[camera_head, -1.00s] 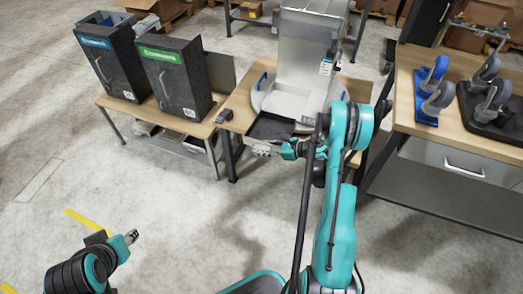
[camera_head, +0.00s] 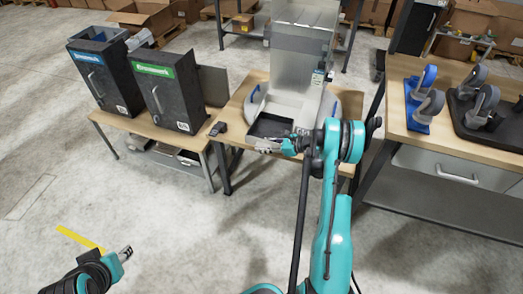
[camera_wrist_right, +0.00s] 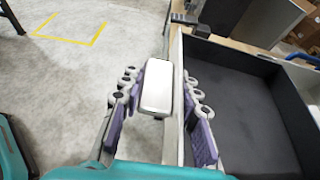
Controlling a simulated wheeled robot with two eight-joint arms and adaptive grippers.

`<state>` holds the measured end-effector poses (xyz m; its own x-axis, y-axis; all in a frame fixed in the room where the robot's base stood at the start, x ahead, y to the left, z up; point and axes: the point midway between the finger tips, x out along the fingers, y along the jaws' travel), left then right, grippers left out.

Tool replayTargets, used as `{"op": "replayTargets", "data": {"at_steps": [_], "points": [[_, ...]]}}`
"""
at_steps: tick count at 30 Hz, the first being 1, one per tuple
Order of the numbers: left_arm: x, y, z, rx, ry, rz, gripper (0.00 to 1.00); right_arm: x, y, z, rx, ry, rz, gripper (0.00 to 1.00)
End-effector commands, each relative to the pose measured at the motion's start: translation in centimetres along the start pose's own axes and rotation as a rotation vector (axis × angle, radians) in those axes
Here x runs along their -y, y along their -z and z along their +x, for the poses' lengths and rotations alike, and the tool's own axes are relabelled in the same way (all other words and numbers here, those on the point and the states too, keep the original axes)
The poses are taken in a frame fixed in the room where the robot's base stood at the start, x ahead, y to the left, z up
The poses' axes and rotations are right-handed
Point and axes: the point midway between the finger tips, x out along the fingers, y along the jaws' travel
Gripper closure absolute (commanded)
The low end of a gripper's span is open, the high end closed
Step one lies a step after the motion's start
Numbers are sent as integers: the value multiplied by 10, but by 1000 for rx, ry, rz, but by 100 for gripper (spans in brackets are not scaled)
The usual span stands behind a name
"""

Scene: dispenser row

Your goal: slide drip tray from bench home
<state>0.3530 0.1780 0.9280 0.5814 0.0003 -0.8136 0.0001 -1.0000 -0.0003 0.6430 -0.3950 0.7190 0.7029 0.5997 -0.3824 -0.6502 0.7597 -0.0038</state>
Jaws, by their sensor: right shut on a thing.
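The black, shallow drip tray (camera_head: 270,125) lies at the front of the bench (camera_head: 236,112), at the foot of the clear dispenser (camera_head: 303,62). My right gripper (camera_head: 268,145) is at the tray's front side, shut on its handle. In the right wrist view, the pale rounded handle (camera_wrist_right: 157,87) shows between the purple-padded fingers (camera_wrist_right: 160,110). The tray's dark inside (camera_wrist_right: 245,100) is open and empty there, right of the fingers. My left gripper (camera_head: 124,253) hangs low at the left over the floor, away from everything; its jaws are too small to read.
Two dark bins with blue (camera_head: 88,59) and green (camera_head: 152,69) labels stand on a table at left. A small dark object (camera_head: 217,129) lies at the bench's left edge. At right, a workbench (camera_head: 455,139) carries blue (camera_head: 420,110) and black fixtures. The floor in front is clear.

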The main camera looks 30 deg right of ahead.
Motion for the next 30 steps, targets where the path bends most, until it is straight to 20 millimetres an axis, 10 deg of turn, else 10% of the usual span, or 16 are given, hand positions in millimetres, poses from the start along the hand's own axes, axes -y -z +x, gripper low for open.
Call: {"op": "replayTargets", "data": {"at_steps": [30], "points": [[0,0,0,0,0,0,60,76,4,2,1,0,-1,100]]}}
